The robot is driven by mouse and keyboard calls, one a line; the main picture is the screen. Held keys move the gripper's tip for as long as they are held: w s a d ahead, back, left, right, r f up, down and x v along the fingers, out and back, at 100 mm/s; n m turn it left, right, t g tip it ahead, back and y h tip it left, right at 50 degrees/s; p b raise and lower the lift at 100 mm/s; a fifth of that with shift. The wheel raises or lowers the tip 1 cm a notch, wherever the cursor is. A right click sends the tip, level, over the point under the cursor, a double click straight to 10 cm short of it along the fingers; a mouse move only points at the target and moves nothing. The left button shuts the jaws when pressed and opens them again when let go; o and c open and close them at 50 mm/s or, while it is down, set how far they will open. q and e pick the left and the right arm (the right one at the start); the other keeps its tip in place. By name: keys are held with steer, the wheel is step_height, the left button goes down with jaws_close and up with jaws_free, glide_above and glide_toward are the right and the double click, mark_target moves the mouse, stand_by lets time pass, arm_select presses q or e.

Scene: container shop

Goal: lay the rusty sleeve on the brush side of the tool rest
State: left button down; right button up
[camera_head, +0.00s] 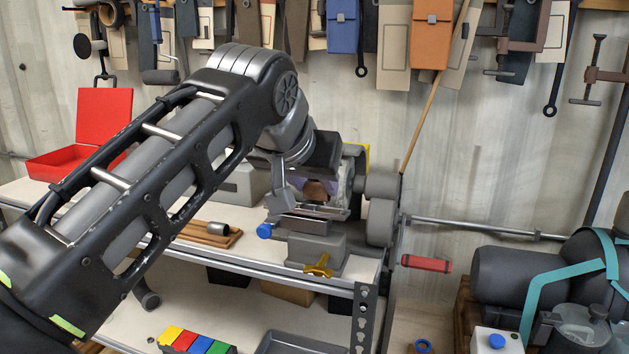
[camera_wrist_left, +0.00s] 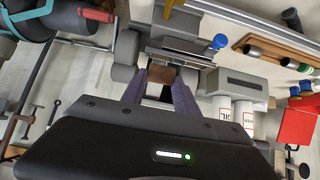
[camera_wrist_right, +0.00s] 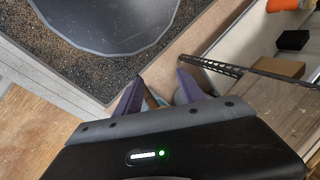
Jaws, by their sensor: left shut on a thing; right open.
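The rusty sleeve (camera_head: 317,191) is a short brown piece between the fingers of my left gripper (camera_head: 312,187). In the left wrist view, the sleeve (camera_wrist_left: 161,75) sits between the two purple-grey fingers, which are shut on it. The grey tool rest (camera_head: 306,224) is just below and in front of the gripper on the bench grinder. It also shows beyond the fingertips in the left wrist view (camera_wrist_left: 182,54). I cannot tell whether the sleeve touches the rest.
The grinder's round wheel covers (camera_head: 380,221) stand right of the gripper. A blue knob (camera_head: 264,231) and a yellow wing knob (camera_head: 319,266) stick out nearby. A wooden tray (camera_wrist_left: 249,42) with several cylindrical parts lies on the bench. A red box (camera_head: 104,116) stands open behind.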

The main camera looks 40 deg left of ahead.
mark_target(326, 214)
arm_select(q)
steer(key=shift+w+a+f, duration=0.3)
steer(key=shift+w, duration=0.25)
steer(key=x, duration=0.3)
steer(key=b+x, duration=0.1)
steer(key=x, duration=0.2)
steer(key=shift+w+r, duration=0.2)
steer(key=shift+r, duration=0.05)
steer(key=shift+b+x, duration=0.45)
steer(key=shift+x, duration=0.4)
steer(key=shift+s, duration=0.1)
steer(key=c, duration=0.9)
jaws_free()
steer(key=shift+f, duration=0.1)
steer(key=shift+o, duration=0.2)
steer(key=shift+s, duration=0.1)
steer(key=v, duration=0.7)
steer(key=shift+s+d+r+b, duration=0.15)
steer(key=shift+s+r+b, duration=0.1)
steer(key=shift+r+b, duration=0.1)
steer(key=shift+f, duration=0.1)
